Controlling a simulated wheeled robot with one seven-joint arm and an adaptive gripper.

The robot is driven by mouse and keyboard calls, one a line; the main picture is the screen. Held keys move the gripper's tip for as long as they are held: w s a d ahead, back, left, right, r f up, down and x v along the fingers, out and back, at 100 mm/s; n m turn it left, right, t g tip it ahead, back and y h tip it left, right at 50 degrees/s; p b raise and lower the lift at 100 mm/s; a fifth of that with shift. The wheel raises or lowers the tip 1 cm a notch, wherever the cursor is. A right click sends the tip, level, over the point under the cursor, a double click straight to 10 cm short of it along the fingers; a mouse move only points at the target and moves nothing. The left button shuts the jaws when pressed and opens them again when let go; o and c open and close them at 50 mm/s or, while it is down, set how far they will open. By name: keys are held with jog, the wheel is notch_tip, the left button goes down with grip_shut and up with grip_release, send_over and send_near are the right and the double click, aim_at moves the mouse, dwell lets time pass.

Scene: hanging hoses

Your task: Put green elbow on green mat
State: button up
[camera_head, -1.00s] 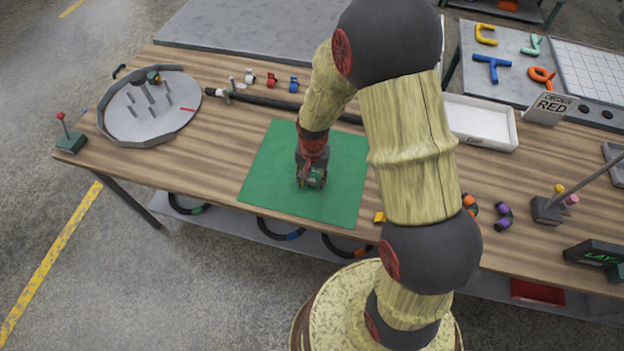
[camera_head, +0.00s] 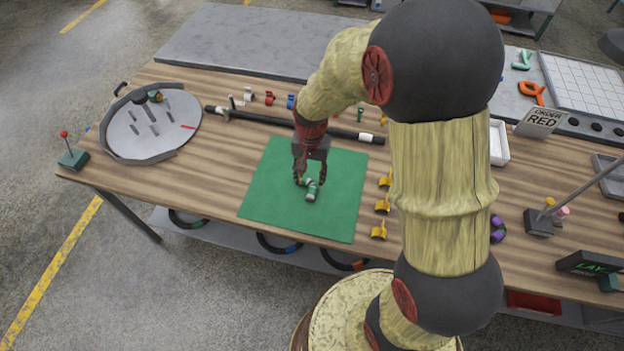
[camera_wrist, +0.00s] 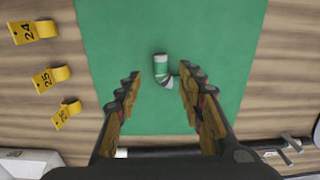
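The green elbow (camera_head: 311,190), a short bent pipe piece with pale ends, lies on the green mat (camera_head: 275,205) near its middle. It also shows in the wrist view (camera_wrist: 161,68), resting on the green mat (camera_wrist: 110,40) beyond and between my fingertips. My gripper (camera_head: 310,178) is just above the elbow, pointing down. In the wrist view my gripper (camera_wrist: 158,85) has its two fingers spread wide with nothing held between them. In that view the elbow's lower end lies close to the right finger; whether they touch I cannot tell.
Yellow numbered clips (camera_head: 382,206) stand right of the mat. A black hose (camera_head: 260,120) lies behind it. A round grey tray with pegs (camera_head: 140,148) is at the left, and a white bin (camera_head: 498,143) is partly hidden by my arm. The table's front-left stretch is clear.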

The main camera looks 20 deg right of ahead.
jog(key=s+r+n+t, duration=0.1)
jog(key=s+r+n, duration=0.15)
jog(key=r, duration=0.65)
jog(key=s+r+n+t, duration=0.15)
jog(key=s+r, duration=0.25)
jog(key=r, duration=0.4)
jog(key=s+r+n+t, duration=0.3)
jog(key=s+r, duration=0.5)
jog(key=s, duration=0.3)
jog(key=shift+s+a+r, duration=0.3)
jog(key=shift+s+r, duration=0.05)
